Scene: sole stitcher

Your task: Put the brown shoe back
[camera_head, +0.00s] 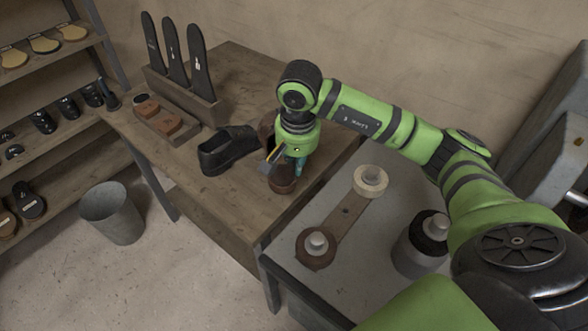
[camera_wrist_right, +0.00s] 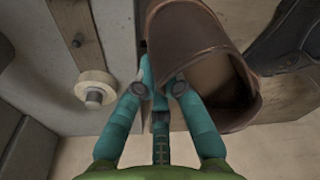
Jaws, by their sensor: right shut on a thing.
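The brown shoe (camera_head: 283,181) is at the right end of the wooden workbench, partly hidden behind my right gripper (camera_head: 296,163). In the right wrist view the brown shoe (camera_wrist_right: 192,32) shows its open collar and pale inside. The teal fingers of my right gripper (camera_wrist_right: 160,88) are closed on the edge of the shoe. I cannot tell whether the sole touches the bench. A black shoe (camera_head: 228,150) stands on the bench to the left of the brown one. My left gripper is not in view.
A rack of upright black insoles (camera_head: 180,88) and a tray of brown blocks (camera_head: 160,120) stand at the bench's back left. The grey table (camera_head: 350,245) holds spools. A bucket (camera_head: 112,213) stands on the floor near shelves (camera_head: 60,95).

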